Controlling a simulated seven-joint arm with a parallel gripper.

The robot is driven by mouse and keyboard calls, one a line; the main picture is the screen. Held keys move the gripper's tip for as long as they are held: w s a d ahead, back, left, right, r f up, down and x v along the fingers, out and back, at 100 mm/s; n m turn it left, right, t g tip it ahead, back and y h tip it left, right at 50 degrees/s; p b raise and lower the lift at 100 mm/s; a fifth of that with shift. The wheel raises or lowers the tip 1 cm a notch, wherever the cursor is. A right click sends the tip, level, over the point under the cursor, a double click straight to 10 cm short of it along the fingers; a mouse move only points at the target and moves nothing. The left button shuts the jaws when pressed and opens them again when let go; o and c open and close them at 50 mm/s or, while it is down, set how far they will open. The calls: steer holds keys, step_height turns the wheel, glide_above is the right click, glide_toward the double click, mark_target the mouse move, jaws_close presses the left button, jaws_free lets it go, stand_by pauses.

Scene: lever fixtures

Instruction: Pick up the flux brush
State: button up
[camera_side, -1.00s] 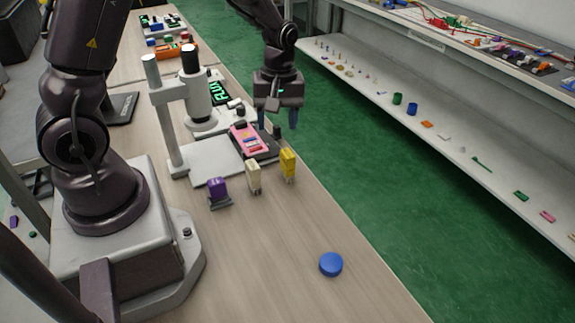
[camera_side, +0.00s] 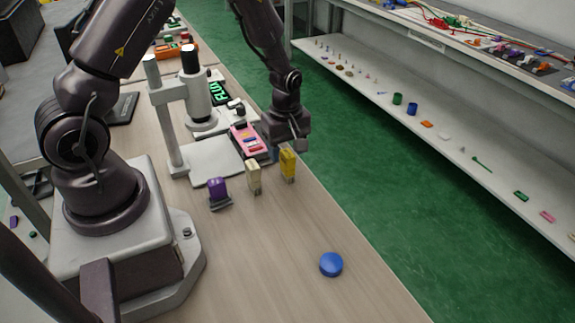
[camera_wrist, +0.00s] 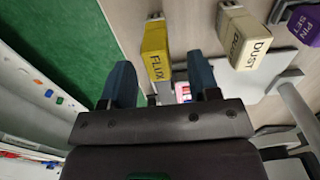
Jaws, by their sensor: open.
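The flux brush is a yellow block with FLUX on it, standing upright on the bench near its right edge in the side view (camera_side: 288,162). In the wrist view the yellow flux brush (camera_wrist: 156,52) shows just beyond and between my two blue fingers. My gripper (camera_wrist: 160,80) is open with nothing between its fingers. In the side view my gripper (camera_side: 279,151) is low, just behind the flux brush, its fingers mostly hidden.
A cream block labelled DUST (camera_wrist: 247,40) stands beside the flux brush, then a purple PIN SET block (camera_wrist: 303,25). A pink device (camera_side: 246,138) and a grey stand (camera_side: 170,120) are behind. A blue disc (camera_side: 331,264) lies on clear bench in front.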

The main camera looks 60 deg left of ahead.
mark_target(288, 167)
step_height(288, 167, down, 4)
steer(key=shift+w+d+f, duration=0.1)
steer(key=shift+d, duration=0.05)
steer(key=c, duration=1)
